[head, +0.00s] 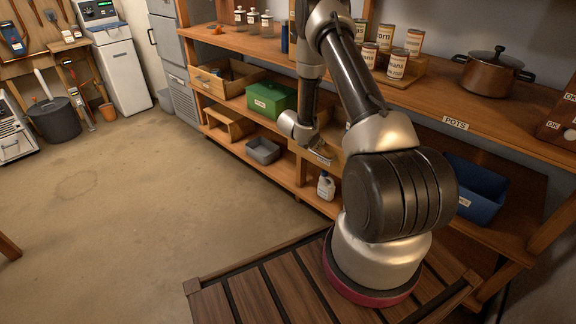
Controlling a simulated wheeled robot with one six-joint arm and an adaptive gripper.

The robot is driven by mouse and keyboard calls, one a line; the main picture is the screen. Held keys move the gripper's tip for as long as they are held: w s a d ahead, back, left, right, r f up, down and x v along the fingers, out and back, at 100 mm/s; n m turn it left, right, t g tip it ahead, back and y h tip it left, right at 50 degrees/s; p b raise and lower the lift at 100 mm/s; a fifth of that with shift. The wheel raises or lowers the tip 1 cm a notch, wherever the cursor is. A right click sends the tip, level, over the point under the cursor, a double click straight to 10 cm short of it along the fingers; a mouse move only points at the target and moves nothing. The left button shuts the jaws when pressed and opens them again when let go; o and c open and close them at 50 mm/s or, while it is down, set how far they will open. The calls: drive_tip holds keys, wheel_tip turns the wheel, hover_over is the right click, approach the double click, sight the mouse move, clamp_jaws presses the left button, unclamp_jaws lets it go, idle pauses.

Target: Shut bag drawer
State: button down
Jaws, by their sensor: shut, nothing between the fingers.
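A wooden drawer (226,78) with a small pale label on its front stands pulled out under the shelf top at the left. Its label is too small to read. A second light-wood front (307,170) shows below my wrist, partly hidden by my arm. I cannot tell which one is the bag drawer.
A green box (271,99), a grey bin (263,151), a white bottle (326,186) and a blue bin (474,188) stand on the lower shelves. Cans (397,64) and a brown pot (491,73) stand on top.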

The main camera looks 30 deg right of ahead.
drive_tip(key=w+d, duration=0.3)
drive_tip(key=d, duration=0.7)
drive_tip(key=shift+w+d, duration=0.2)
drive_tip(key=shift+w, duration=0.2)
drive_tip(key=shift+a, duration=0.1)
